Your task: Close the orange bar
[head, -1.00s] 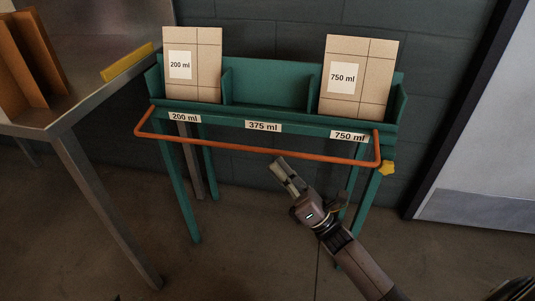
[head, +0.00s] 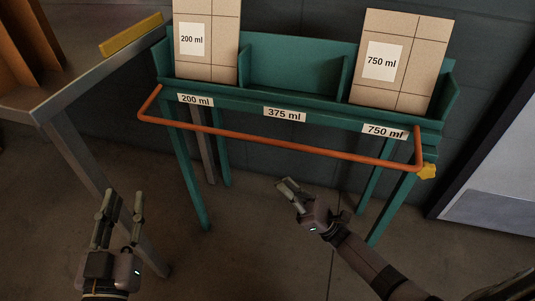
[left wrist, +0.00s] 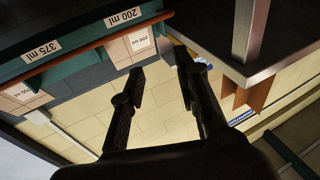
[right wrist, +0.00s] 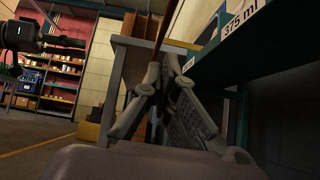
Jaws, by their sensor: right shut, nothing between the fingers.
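The orange bar (head: 282,142) is a U-shaped rail on the front of the green rack (head: 290,75). It stands out in front of the labelled edge, below the labels. It also shows in the left wrist view (left wrist: 76,52). My right gripper (head: 286,184) is shut and empty, below and in front of the bar's middle. In the right wrist view its fingertips (right wrist: 163,62) meet close under the bar. My left gripper (head: 124,194) is open and empty at the lower left, below the bar's left end and apart from it.
The rack holds a 200 ml carton (head: 207,45) and a 750 ml carton (head: 398,62); the 375 ml bay between them is empty. A yellow knob (head: 428,171) sits at the right end. A metal table (head: 80,90) stands at the left. Floor in front is clear.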

